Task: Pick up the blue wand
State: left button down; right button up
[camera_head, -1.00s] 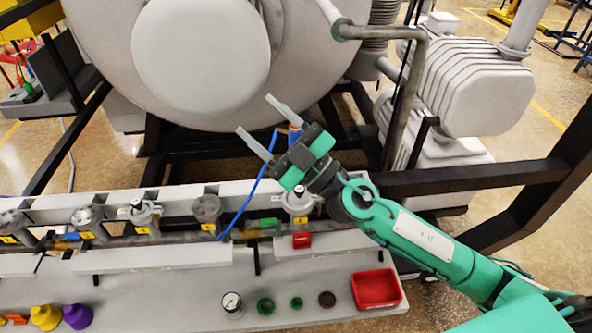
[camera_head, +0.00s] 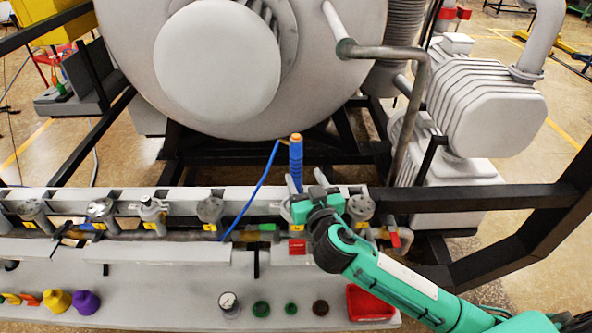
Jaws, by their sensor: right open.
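The blue wand (camera_head: 296,161) stands upright behind the rail of valves, with an orange-brown tip at its top. A blue hose runs from near its top down to the left. My right gripper (camera_head: 306,181) is open, with its fingers pointing up and away at the wand's lower end. The left finger overlaps the wand in the picture and the right finger is to its right. I cannot tell whether they touch it. The wand's bottom is hidden by the gripper. My left gripper is not in view.
A row of valves with yellow tags (camera_head: 211,212) runs along the rail. The large furnace chamber (camera_head: 217,65) is behind. A dark frame beam (camera_head: 450,197) is at the right.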

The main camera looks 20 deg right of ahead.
aim_at(298, 164)
jog(key=shift+w, duration=1.1)
jog(key=shift+w+r+p, duration=0.2)
jog(key=shift+w+p, duration=0.05)
jog(key=shift+p, duration=0.15)
jog(key=w+p, duration=0.2)
jog(key=w, duration=0.2)
jog(key=shift+r, duration=0.1)
jog(key=shift+w, duration=0.35)
grip_shut()
